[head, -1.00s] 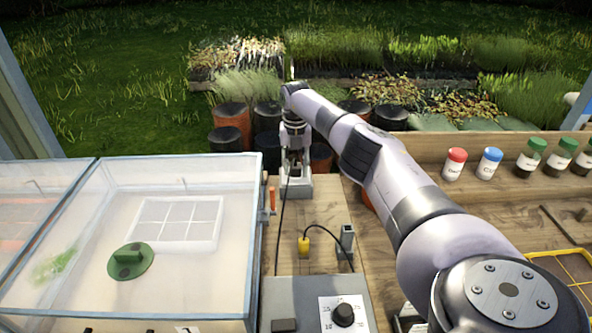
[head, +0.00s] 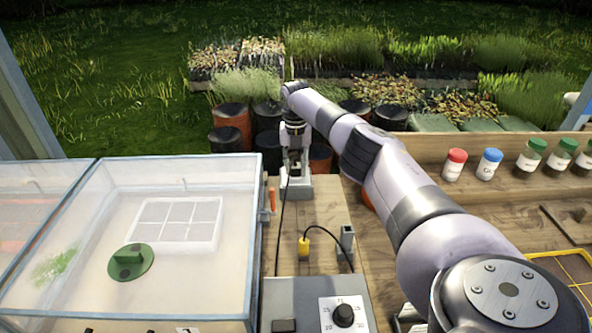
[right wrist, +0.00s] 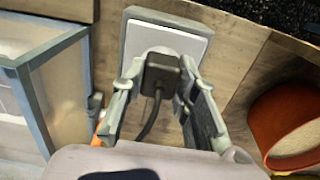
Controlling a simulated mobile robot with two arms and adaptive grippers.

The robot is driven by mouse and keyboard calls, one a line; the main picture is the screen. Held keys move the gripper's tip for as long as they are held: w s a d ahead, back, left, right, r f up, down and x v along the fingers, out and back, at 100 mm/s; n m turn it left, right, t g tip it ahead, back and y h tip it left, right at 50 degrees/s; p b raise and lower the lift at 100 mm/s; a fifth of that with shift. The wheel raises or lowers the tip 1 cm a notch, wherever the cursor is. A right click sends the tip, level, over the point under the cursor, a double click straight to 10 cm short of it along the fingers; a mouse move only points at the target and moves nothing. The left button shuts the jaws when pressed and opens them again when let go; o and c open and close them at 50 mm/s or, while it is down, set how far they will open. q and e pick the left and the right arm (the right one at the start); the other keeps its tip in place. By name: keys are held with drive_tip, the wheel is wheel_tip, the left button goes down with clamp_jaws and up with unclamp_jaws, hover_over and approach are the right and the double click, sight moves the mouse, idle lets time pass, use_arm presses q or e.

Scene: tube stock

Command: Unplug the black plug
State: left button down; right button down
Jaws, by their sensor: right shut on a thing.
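The black plug (right wrist: 161,73) sits against the white socket plate (right wrist: 190,41) in the right wrist view, its dark cable hanging down toward the wrist. My right gripper (right wrist: 158,78) is shut on the plug, one finger on each side of it. I cannot tell whether the plug's prongs are still inside the socket. In the head view my right gripper (head: 294,158) reaches down at the grey socket box (head: 297,187) at the bench's far end, hiding most of the plug. A black cable (head: 281,230) runs from there toward the front. My left gripper is not in view.
A clear propagator box (head: 120,230) stands close on the left. A yellow plug (head: 304,246) and a grey control box with a dial (head: 343,315) are nearer me. Several bottles (head: 489,163) stand on the right. Pots (head: 231,126) lie beyond the bench edge.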

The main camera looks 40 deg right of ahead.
sight(296, 165)
drive_tip(key=shift+r+p, duration=2.4)
drive_tip(key=shift+r, duration=0.5)
